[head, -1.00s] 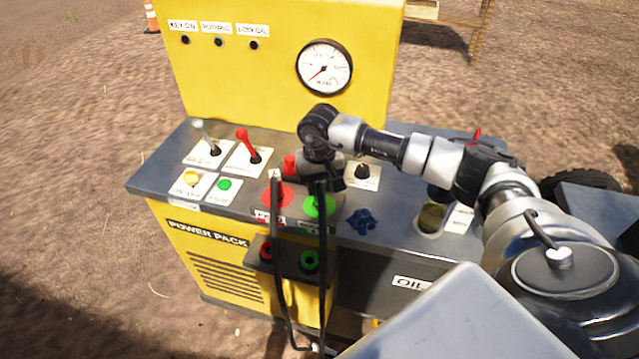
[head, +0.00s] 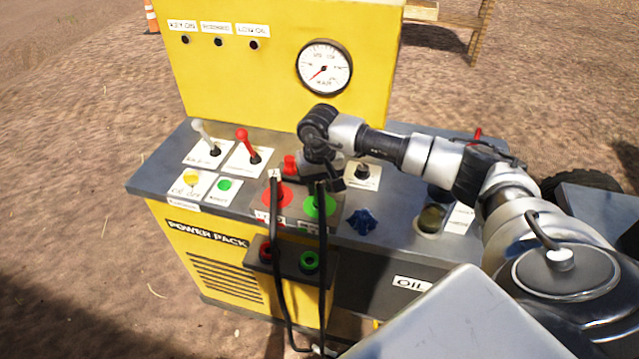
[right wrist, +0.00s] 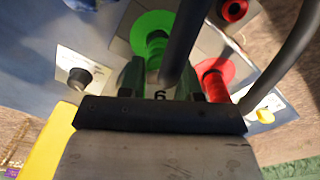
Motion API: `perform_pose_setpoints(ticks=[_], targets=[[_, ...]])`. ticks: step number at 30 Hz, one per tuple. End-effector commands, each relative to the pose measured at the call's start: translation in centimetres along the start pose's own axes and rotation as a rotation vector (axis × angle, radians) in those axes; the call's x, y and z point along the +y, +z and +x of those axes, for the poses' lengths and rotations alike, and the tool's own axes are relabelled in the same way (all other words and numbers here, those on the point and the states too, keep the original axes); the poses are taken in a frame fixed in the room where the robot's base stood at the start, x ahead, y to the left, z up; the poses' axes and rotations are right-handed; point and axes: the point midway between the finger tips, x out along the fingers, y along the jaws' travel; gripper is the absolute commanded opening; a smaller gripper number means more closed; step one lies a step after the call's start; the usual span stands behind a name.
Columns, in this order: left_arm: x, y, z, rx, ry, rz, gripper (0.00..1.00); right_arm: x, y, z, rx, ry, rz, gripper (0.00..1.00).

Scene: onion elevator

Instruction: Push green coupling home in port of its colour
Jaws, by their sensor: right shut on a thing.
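My right gripper (head: 322,182) reaches over the console top and is shut on the green coupling, which its fingers largely hide in the head view. In the right wrist view the green coupling (right wrist: 157,45) stands between the two fingers, over the green ring (right wrist: 152,22) of the port, with a black hose running from it. The green port ring also shows in the head view (head: 320,206) right under the gripper. The coupling looks lined up with the port; how deep it sits cannot be told. My left gripper is not in view.
The red port ring (head: 277,196) lies just left, with a red coupling (right wrist: 213,82) and a second hose. Red (head: 266,250) and green (head: 310,262) sockets sit on the front bracket. A blue knob (head: 362,221) is close right; two levers (head: 247,143) stand left.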

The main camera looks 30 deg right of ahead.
Motion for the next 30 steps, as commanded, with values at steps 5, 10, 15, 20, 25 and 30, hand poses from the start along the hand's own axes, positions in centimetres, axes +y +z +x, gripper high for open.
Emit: perform_pose_setpoints(ticks=[5, 10, 15, 20, 25, 30], targets=[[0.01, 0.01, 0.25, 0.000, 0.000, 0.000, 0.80, 0.00, 0.06, 0.18, -0.002, 0.001, -0.001, 0.02], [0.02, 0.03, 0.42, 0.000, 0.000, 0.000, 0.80, 0.00, 0.07, 0.25, -0.002, 0.001, -0.001, 0.02], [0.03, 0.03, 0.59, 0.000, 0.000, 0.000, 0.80, 0.00, 0.07, 0.32, -0.003, 0.001, -0.001, 0.02], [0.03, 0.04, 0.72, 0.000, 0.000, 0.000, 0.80, 0.01, 0.07, 0.38, -0.003, 0.001, -0.001, 0.02], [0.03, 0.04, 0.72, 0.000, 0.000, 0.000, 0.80, 0.01, 0.08, 0.37, -0.003, 0.001, -0.001, 0.02], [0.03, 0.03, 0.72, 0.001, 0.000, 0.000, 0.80, 0.02, 0.09, 0.37, -0.003, 0.001, -0.001, 0.02]])
